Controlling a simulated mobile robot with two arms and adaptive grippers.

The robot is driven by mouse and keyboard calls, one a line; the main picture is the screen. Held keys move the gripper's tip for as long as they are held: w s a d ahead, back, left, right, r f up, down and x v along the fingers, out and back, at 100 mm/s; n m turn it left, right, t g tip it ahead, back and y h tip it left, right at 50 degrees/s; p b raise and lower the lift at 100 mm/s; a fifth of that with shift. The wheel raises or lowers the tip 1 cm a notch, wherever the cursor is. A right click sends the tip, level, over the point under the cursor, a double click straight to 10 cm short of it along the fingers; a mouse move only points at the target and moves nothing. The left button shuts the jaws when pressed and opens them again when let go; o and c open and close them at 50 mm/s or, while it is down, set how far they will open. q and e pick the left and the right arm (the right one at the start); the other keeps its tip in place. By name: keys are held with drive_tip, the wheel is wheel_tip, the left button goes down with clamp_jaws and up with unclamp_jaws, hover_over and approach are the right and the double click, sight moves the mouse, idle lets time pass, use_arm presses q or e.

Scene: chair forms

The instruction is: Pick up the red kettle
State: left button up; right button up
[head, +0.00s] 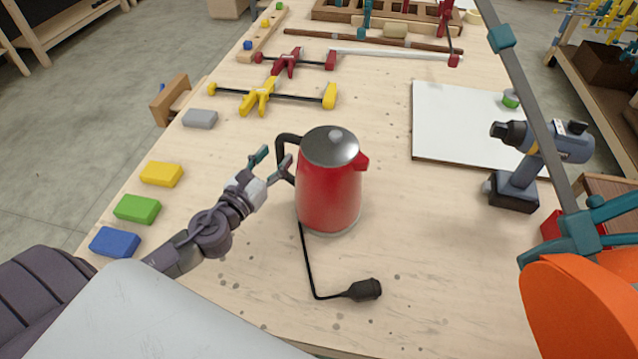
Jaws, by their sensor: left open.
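The red kettle (328,192) stands upright on the wooden workbench, with a silver lid, a spout to the right and a black handle (284,150) to the left. Its black cord runs down the front to a plug (365,290) lying on the bench. My left gripper (270,162) is open at the kettle's left side, with its fingertips close to the handle. I cannot tell whether a finger touches the handle. My right gripper is not in view.
Blue (115,242), green (137,209) and yellow (161,174) blocks lie along the left edge. Yellow (260,97) and red (287,62) clamps lie behind the kettle. A cordless drill (520,170) and white board (450,125) are to the right. The bench front is mostly clear.

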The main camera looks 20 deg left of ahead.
sight(277, 152)
use_arm(q)
drive_tip(key=w, duration=0.3)
drive_tip(key=shift+w+a+f+p, duration=0.1)
drive_tip(key=shift+w+f+p, duration=0.2)
drive_tip(key=shift+p, duration=0.1)
drive_tip(key=shift+r, duration=0.1)
drive_tip(key=shift+s, duration=0.1)
drive_tip(key=shift+c, duration=0.3)
clamp_jaws()
drive_tip(key=shift+r, duration=0.15)
